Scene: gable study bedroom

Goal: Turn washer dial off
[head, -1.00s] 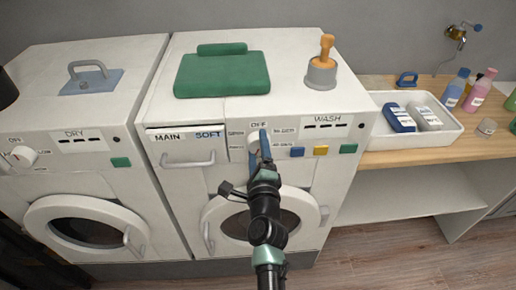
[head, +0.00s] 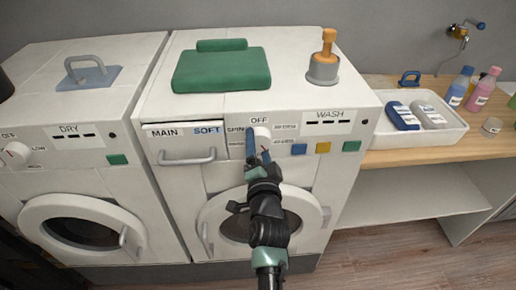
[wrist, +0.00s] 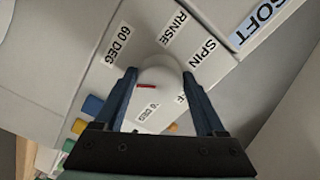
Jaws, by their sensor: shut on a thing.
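The washer (head: 230,183) stands on the right of two white machines, with a "WASH" panel. A red mark (wrist: 145,86) shows on the dial's left part in that view, away from the "SPIN" label. The "OFF" label is partly hidden by a finger there. My gripper also shows in the head view (head: 258,146).
Blue, yellow and green buttons (head: 323,147) sit right of the dial. A drawer handle (head: 187,157) juts out on the left. The dryer (head: 80,160) stands at left. A folded green towel (head: 222,70) and an orange-handled stamp-like object (head: 325,62) lie on top.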

